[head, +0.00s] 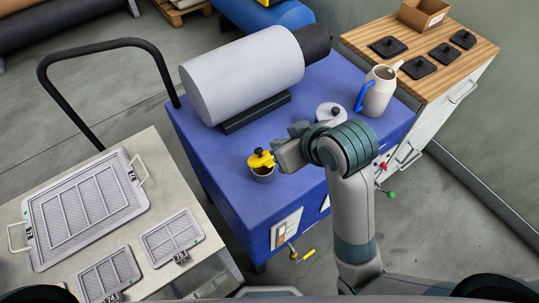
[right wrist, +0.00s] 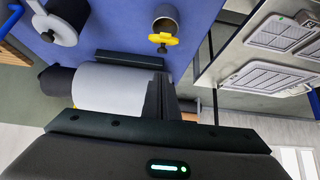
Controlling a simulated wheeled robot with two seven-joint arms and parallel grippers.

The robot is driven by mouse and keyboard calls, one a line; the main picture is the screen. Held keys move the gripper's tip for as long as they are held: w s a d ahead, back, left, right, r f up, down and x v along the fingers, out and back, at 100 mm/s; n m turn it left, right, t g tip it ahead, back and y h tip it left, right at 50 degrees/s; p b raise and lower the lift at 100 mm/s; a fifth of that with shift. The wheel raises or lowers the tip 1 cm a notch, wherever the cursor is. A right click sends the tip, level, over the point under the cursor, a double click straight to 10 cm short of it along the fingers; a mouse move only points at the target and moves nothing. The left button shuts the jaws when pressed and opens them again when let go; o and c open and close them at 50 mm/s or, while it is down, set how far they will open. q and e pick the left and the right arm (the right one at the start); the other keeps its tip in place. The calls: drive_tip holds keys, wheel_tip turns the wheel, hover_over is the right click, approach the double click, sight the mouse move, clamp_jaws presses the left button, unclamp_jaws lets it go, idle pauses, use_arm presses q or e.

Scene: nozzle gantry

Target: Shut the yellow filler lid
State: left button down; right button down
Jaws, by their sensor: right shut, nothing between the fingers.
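The yellow filler lid (head: 261,159) is at a small grey filler neck (head: 263,176) on the front part of the blue cabinet top. The lid looks tilted up, with a dark opening showing beside it. In the right wrist view the yellow lid (right wrist: 163,40) shows at the edge of the grey neck (right wrist: 166,17). My right gripper (head: 281,153) is just right of the lid in the head view, shut and empty. In the right wrist view its closed fingers (right wrist: 160,92) are apart from the lid; I cannot tell contact from the head view. My left gripper is not in view.
The blue cabinet (head: 225,140) also bears a large grey cylinder (head: 243,75), a light round filler with a black knob (head: 331,112) and a jug with a blue handle (head: 378,92). A table with panels (head: 85,205) stands left. A wooden-topped cabinet (head: 437,85) stands right.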

drive_tip(key=p, duration=0.2)
hover_over(268, 161)
drive_tip(key=w, duration=0.1)
drive_tip(key=f, duration=0.7)
drive_tip(key=shift+a+f, duration=0.15)
drive_tip(key=shift+a, duration=0.25)
drive_tip(key=shift+s+d+f+p, duration=0.2)
drive_tip(key=shift+s+f+p, duration=0.15)
drive_tip(key=shift+f, duration=0.25)
drive_tip(key=shift+s+d+f+p, duration=0.25)
drive_tip(key=shift+f+p, duration=0.15)
drive_tip(key=shift+f, duration=0.2)
drive_tip(key=shift+s+d+f, duration=0.15)
drive_tip(key=shift+s+f, duration=0.1)
drive_tip(key=shift+f, duration=0.3)
